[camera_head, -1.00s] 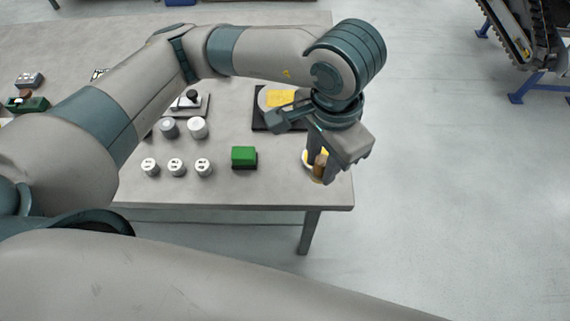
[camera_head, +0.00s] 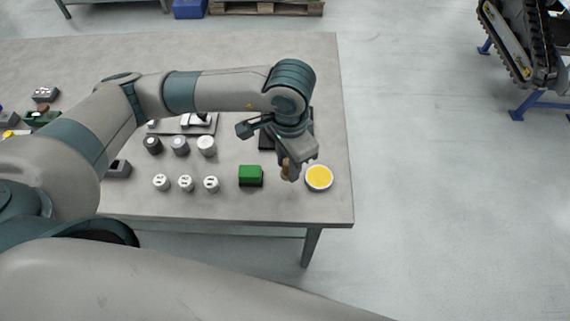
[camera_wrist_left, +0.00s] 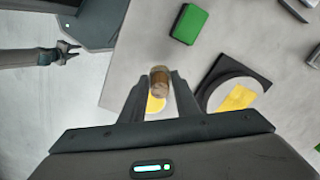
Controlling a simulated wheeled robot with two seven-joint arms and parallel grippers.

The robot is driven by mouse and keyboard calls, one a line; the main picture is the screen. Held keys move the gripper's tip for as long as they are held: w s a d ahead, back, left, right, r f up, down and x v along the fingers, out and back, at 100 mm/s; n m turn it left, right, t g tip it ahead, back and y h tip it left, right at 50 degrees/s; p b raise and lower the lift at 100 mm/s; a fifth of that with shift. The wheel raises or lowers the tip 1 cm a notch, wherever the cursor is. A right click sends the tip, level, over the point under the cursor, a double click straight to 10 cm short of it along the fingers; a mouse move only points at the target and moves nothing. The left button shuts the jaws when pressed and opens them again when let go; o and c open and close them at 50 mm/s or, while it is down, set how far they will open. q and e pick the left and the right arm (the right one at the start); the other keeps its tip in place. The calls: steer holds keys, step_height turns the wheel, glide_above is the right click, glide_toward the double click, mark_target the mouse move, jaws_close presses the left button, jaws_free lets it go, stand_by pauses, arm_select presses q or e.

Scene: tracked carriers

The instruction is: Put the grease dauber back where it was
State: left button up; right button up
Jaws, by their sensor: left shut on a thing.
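My left gripper (camera_head: 289,174) is shut on the grease dauber (camera_head: 285,166), a short brown piece, and holds it over the table near its right front corner. In the left wrist view the dauber (camera_wrist_left: 160,80) sits between the fingertips. A round white tin with yellow grease (camera_head: 319,178) stands just right of the gripper in the head view. Part of its yellow (camera_wrist_left: 155,104) shows behind the dauber in the wrist view. A grey disc with a yellow patch (camera_wrist_left: 238,97) lies on a dark square base (camera_wrist_left: 248,66). My right gripper (camera_wrist_left: 66,51) appears small in the wrist view; its jaws are unclear.
A green block (camera_head: 250,175) stands left of the gripper. Several white-topped cylinders (camera_head: 186,183) and grey ones (camera_head: 180,146) stand farther left. The table's (camera_head: 335,110) right edge is close to the tin; the strip behind the tin is bare.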

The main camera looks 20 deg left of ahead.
mark_target(285, 171)
arm_select(q)
steer(key=shift+w+a+f, duration=0.35)
steer(key=shift+a, duration=0.2)
steer(key=shift+f+p, duration=1.05)
steer(key=shift+f, duration=1)
arm_select(e)
step_height(285, 171, up, 3)
steer(key=shift+w+a+f, duration=0.1)
steer(key=shift+a, duration=0.05)
arm_select(q)
steer(key=shift+f, duration=0.1)
arm_select(e)
steer(key=shift+f, duration=0.1)
